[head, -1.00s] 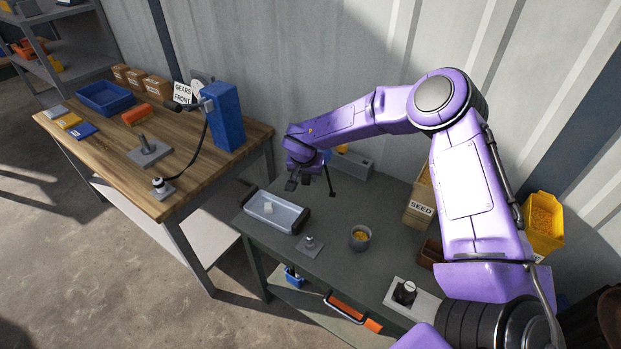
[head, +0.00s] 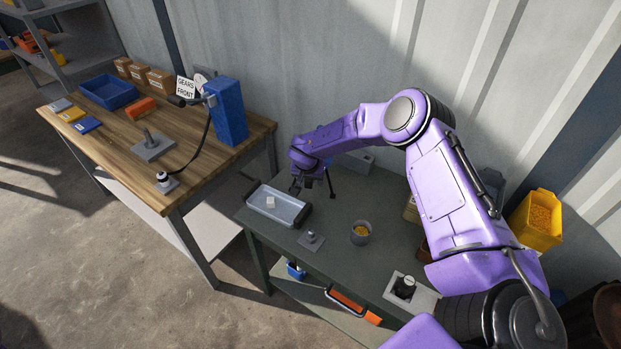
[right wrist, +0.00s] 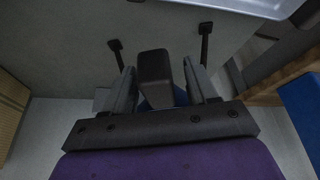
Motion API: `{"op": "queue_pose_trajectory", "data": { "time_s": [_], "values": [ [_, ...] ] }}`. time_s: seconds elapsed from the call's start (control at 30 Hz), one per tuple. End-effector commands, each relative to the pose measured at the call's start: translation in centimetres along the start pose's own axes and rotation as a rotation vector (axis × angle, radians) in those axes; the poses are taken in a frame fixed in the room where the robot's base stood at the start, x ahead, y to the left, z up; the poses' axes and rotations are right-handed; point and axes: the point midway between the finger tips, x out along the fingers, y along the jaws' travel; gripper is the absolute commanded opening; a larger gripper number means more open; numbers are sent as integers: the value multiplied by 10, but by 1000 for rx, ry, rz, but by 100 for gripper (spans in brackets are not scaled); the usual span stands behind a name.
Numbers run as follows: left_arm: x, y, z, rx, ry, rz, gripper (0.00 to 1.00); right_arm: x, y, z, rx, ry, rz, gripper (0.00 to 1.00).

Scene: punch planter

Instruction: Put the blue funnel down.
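My right gripper (head: 302,186) hangs low over the back of the grey-green bench, beside a thin black post (head: 332,185). In the right wrist view the gripper's two fingers (right wrist: 160,85) stand apart, with a dark grey block (right wrist: 154,66) between them. A gap shows between the block and the right finger. A dark blue patch (right wrist: 180,97) shows low between the fingers; it may be the blue funnel, but most of it is hidden and I cannot make out its shape. My left gripper is not in view.
On the grey-green bench (head: 340,250) are a clear tray (head: 278,207), a cup of yellow grains (head: 361,232) and a small metal peg plate (head: 311,241). A yellow bin (head: 537,222) stands at the right. A wooden table (head: 215,165) stands at the left.

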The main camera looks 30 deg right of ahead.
Motion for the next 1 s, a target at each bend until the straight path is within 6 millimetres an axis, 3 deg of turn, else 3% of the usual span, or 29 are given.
{"op": "queue_pose_trajectory", "data": {
  "time_s": [0.27, 0.5, 0.7, 1.0],
  "values": [
    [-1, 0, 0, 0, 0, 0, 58, -14, -1, -2, 1, 0, -2, 58],
    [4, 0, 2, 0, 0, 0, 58, -74, -1, -2, 2, 2, -5, 58],
    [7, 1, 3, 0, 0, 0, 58, -113, 0, -2, 2, 1, -2, 58],
    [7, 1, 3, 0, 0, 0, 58, -123, 0, -1, 1, -1, 0, 58]
  ]
}}
